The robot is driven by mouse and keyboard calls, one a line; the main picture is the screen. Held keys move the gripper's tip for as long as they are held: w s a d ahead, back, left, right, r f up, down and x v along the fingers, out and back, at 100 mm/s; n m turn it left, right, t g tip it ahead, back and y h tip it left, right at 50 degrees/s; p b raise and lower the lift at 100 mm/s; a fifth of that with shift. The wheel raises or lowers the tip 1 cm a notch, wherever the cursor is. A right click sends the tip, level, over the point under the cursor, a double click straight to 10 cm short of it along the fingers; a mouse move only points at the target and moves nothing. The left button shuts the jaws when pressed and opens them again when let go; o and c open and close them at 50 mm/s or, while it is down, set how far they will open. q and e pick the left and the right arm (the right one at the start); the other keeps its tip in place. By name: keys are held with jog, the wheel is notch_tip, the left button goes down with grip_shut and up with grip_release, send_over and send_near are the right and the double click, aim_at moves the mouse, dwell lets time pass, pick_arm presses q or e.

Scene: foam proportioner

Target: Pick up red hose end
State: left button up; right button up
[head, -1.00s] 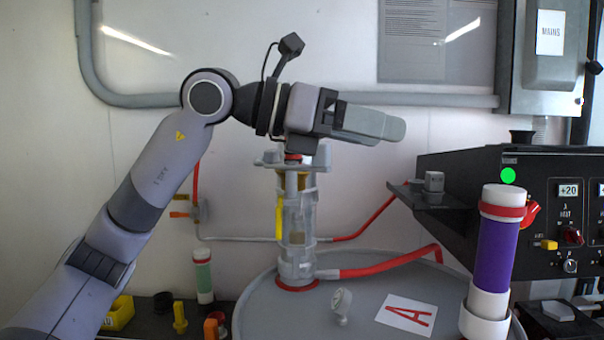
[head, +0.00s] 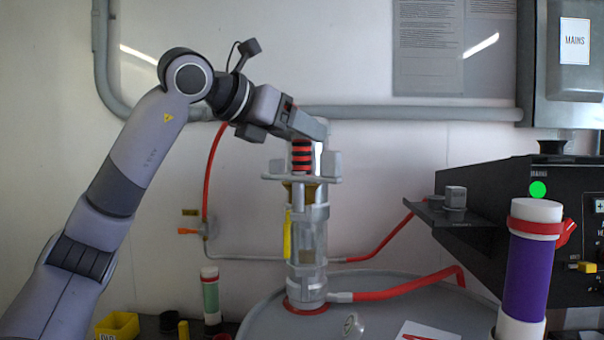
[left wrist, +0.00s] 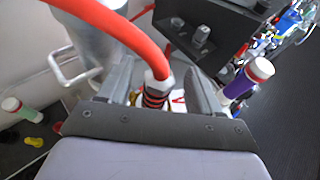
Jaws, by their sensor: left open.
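The red hose (left wrist: 120,30) crosses the left wrist view and ends in a pale collar with a black-and-red striped end (left wrist: 155,95). In the head view a black-and-red striped piece (head: 302,158) stands upright at the top of the clear proportioner column (head: 308,240), just below my left gripper (head: 308,126). In the left wrist view my left gripper (left wrist: 162,88) is open, with one finger on each side of the hose end and gaps between. Part of the hose is hidden behind my left arm in the head view. My right gripper is not in view.
A grey drum lid (head: 265,318) lies under the column. A purple cylinder (head: 527,275) stands at right before a black control panel (head: 500,190). A green cylinder (head: 210,298) and a yellow bin (head: 117,325) are at lower left. A grey pipe (head: 420,113) runs along the wall.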

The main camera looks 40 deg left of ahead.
pick_arm(q)
jog(key=shift+w+f, duration=0.2)
jog(key=shift+w, duration=0.35)
grip_shut()
jog(key=shift+r, duration=0.15)
